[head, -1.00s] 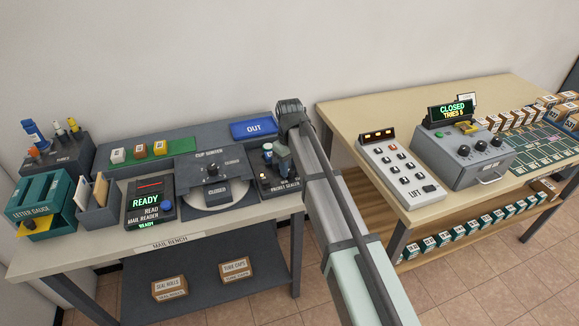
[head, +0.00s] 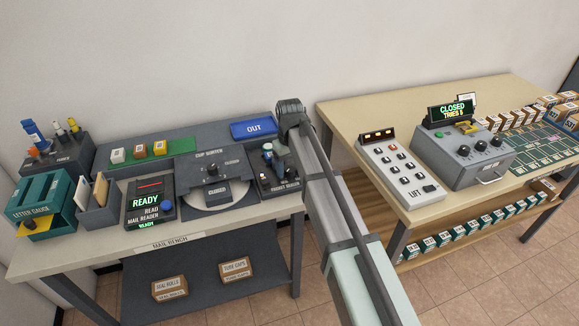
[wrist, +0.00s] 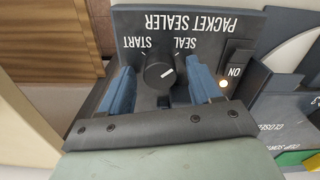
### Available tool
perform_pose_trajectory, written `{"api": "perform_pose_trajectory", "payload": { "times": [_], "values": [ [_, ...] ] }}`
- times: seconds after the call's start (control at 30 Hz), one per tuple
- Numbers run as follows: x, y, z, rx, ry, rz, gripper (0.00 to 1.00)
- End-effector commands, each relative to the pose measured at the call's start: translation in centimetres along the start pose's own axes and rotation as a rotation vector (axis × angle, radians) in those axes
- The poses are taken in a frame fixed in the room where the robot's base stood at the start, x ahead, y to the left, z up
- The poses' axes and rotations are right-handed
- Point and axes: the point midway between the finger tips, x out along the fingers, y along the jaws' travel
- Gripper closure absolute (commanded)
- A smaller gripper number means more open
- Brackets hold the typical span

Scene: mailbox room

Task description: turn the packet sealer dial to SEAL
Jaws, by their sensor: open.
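The packet sealer (wrist: 218,22) fills the wrist view, its lettering upside down. Its round black dial (wrist: 158,75) has a white pointer line that points right and slightly up in the picture, toward the SEAL side. The START label (wrist: 138,42) is at the dial's upper left and the SEAL label (wrist: 184,46) at its upper right. My gripper (wrist: 161,76) is open, with one blue finger on each side of the dial. I cannot tell whether the fingers touch it. In the head view the packet sealer (head: 291,185) is partly hidden by my arm.
An ON switch (wrist: 236,66) and a small glowing lamp (wrist: 224,84) sit close to the right finger. In the head view the cup sorter (head: 187,170) stands left of the sealer, with a blue OUT tray (head: 253,128) behind. A second table (head: 345,115) is on the right.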

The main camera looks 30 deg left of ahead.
Motion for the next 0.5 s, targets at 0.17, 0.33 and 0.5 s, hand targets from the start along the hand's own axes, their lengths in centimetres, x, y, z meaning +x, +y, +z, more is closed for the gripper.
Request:
{"api": "perform_pose_trajectory", "payload": {
  "times": [0.17, 0.33, 0.5],
  "values": [
    [-0.1, 0.0, 0.0, -0.001, 0.000, 0.000, 0.37],
    [-1.5, 0.0, -0.1, -0.001, 0.002, 0.001, 0.37],
    [-4.3, 0.0, -0.1, -0.001, 0.003, 0.001, 0.37]
  ]
}}
